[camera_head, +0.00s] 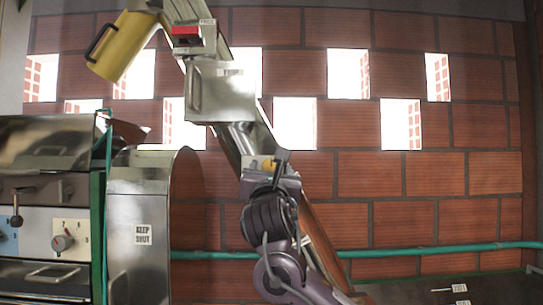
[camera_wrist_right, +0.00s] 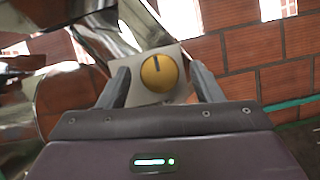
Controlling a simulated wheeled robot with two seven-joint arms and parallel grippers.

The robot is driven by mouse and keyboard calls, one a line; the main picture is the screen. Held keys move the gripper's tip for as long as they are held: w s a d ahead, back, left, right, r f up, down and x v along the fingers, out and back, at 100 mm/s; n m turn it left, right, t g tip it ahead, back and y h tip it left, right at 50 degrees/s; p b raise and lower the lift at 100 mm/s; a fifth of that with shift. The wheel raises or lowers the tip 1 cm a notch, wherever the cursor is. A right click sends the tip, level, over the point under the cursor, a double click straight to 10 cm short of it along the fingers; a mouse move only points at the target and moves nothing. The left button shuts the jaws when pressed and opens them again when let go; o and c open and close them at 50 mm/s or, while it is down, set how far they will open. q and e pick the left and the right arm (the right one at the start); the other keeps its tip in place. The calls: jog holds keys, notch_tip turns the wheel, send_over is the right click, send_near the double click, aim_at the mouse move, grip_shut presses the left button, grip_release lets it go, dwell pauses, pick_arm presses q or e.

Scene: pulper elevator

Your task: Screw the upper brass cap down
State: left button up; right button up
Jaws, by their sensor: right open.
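The brass cap (camera_wrist_right: 159,73) is round and yellow with a dark mark near its top edge. It sits on a pale plate (camera_wrist_right: 150,98) in the right wrist view. In the head view the cap (camera_head: 268,164) shows small on the slanted metal elevator, partly hidden by my gripper. My right gripper (camera_head: 266,172) is open in front of it. In the right wrist view its two fingers (camera_wrist_right: 160,80) stand left and right of the cap, with gaps on both sides. I cannot tell the depth between fingertips and cap. My left gripper is not in view.
The slanted metal elevator (camera_head: 222,95) carries a red switch (camera_head: 186,36) higher up. A yellow cylinder (camera_head: 122,45) hangs at upper left. A steel housing marked "KEEP SHUT" (camera_head: 139,200) and a knob panel (camera_head: 60,240) stand left. A green pipe (camera_head: 430,250) runs along the brick wall.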

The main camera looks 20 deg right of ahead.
jog(key=shift+p+x, duration=0.35)
jog(key=shift+x, duration=0.7)
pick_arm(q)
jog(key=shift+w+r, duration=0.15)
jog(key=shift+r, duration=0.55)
pick_arm(e)
jog(key=shift+c, duration=0.2)
